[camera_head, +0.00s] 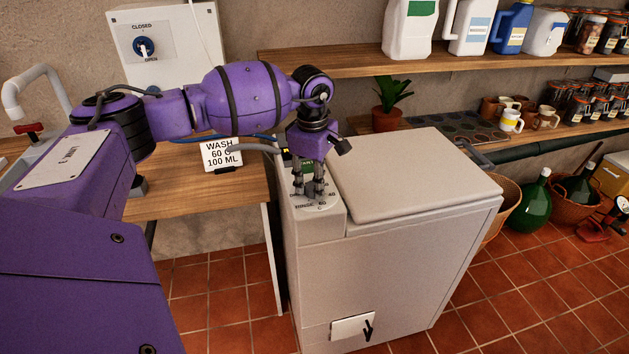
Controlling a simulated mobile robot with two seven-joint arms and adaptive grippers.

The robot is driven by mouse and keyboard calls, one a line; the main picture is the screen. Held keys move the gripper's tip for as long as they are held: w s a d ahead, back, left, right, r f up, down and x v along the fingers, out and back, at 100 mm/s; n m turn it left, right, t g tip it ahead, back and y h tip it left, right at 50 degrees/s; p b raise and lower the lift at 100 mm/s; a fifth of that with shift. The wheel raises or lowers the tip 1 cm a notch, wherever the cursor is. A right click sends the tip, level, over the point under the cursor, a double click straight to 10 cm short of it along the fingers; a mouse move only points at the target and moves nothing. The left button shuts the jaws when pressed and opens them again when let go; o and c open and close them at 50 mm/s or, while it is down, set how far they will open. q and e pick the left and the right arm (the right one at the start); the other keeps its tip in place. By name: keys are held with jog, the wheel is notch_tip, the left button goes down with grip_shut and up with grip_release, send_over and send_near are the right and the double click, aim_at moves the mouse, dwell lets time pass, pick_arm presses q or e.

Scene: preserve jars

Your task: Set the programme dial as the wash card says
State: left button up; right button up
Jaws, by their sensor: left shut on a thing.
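The wash card (221,155) stands on the wooden counter and reads "WASH", "60" and "100 ML"; a hose crosses part of the "60" line. The white washing machine (390,260) stands right of the counter with its lid shut. The programme dial panel (322,222) is on its top left edge, with a printed scale around the dial; "RINSE" and "60" seem to show near the front. My left gripper (309,190) points down at the dial with its fingers shut on the knob. The knob and its pointer are mostly hidden by the fingers, so I cannot tell its setting. My right gripper is not in view.
A wall box with a blue valve (144,47) marked "CLOSED" and "OPEN" is behind my left arm. A shelf (330,62) with jugs and jars runs behind the washer. A potted plant (388,119) stands behind the lid. Green demijohns and baskets are on the right floor.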

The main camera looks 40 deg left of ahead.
aim_at(313, 185)
pick_arm(q)
jog(key=shift+w+a+r, duration=0.15)
jog(key=shift+a, duration=0.05)
jog(key=o, duration=0.9)
jog(key=shift+o, duration=0.6)
jog(key=shift+w, duration=0.1)
jog(key=shift+d+r, duration=0.1)
jog(key=shift+r, duration=0.05)
notch_tip(313, 185, up, 12)
jog(key=shift+s+f, duration=0.25)
jog(key=shift+s, duration=0.15)
